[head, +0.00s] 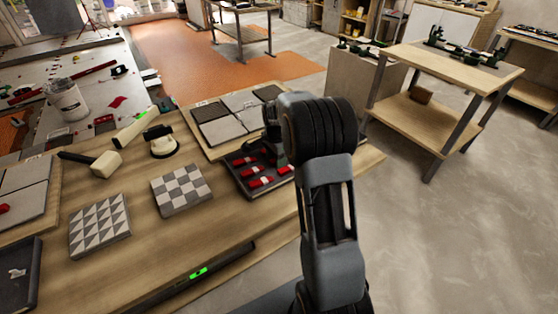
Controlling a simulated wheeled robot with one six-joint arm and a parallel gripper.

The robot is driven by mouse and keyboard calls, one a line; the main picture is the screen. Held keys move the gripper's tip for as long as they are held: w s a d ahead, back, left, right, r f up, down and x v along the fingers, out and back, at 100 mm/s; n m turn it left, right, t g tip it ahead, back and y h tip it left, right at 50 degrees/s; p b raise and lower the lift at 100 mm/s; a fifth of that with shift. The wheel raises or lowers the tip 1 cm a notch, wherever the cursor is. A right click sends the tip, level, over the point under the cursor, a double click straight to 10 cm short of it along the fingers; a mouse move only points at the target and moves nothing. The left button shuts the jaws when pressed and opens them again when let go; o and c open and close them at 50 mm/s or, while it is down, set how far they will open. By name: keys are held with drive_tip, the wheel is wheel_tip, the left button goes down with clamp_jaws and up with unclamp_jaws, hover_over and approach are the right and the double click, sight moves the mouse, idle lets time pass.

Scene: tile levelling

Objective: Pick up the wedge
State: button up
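Several red wedges (262,181) lie in a dark tray (246,191) on the wooden workbench. My arm rises in front of the tray's right side and hides part of it. The end of my arm with my gripper (271,145) points down over the back of the tray, beyond the arm's bulky joint. The fingers are dark and small against the tray, so I cannot tell whether they are open or shut, or whether they touch a wedge.
Behind the tray is a board with grey tiles (221,128). A suction cup (161,142), a mallet (104,163), a checkered tile (182,189) and a triangle-patterned tile (99,226) lie to the left. A spirit level (190,275) lies along the front edge. A wooden cart (445,105) stands at right.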

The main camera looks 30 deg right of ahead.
drive_tip(key=c, duration=0.8)
